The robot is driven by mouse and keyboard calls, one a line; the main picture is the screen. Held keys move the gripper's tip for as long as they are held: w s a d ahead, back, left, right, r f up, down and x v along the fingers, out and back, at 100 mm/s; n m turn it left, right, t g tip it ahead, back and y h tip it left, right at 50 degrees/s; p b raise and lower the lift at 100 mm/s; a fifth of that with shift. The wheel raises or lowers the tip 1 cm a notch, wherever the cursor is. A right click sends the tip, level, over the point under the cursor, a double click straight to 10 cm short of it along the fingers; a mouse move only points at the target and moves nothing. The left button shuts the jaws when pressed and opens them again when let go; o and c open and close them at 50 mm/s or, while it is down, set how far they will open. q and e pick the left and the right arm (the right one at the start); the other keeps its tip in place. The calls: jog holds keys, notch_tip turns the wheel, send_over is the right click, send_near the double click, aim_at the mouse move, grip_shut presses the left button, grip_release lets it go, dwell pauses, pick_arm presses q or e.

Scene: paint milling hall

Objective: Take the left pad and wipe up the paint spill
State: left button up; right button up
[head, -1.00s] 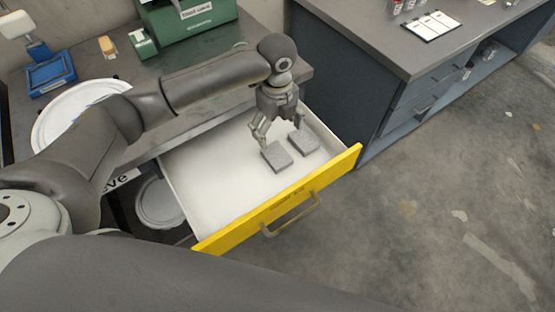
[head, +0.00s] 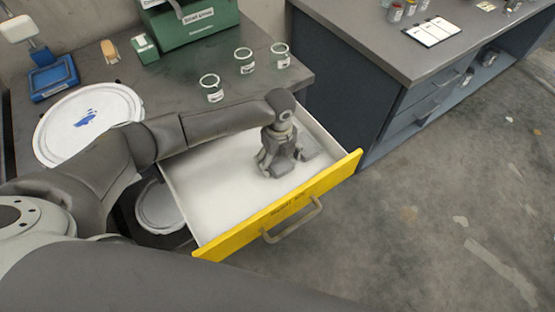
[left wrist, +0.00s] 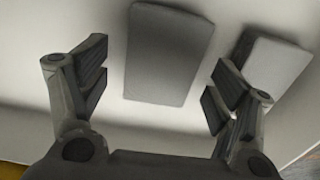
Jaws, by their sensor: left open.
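The left pad (left wrist: 168,55), a grey block, lies flat on the white floor of the open drawer (head: 205,195). My left gripper (head: 279,165) is low in the drawer over this pad and hides most of it in the head view. In the left wrist view my open fingers (left wrist: 157,80) stand to either side of the pad, with gaps between. The right pad (head: 308,149) lies beside it, just outside the right finger (left wrist: 274,65). A blue paint spill (head: 86,118) lies on a white round lid (head: 62,140) on the bench. My right gripper is out of view.
The drawer has a yellow front (head: 280,207) with a handle. Several labelled jars (head: 244,61) stand on the bench behind it. A green box (head: 195,17) and a blue scale (head: 52,78) are further back. A grey cabinet (head: 375,60) stands to the right.

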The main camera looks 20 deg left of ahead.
pick_arm(q)
jog(key=shift+f, duration=0.15)
jog(key=c, duration=0.9)
jog(key=shift+c, duration=0.2)
jog(key=shift+r+b, duration=0.3)
jog(key=shift+r, duration=0.35)
jog(key=s+a+r+b, duration=0.1)
jog(key=s+a+r, duration=0.6)
jog(key=s+r, duration=0.4)
jog(key=shift+s+r+b, duration=0.3)
jog(key=shift+s+r, duration=0.1)
jog(key=shift+s, duration=0.2)
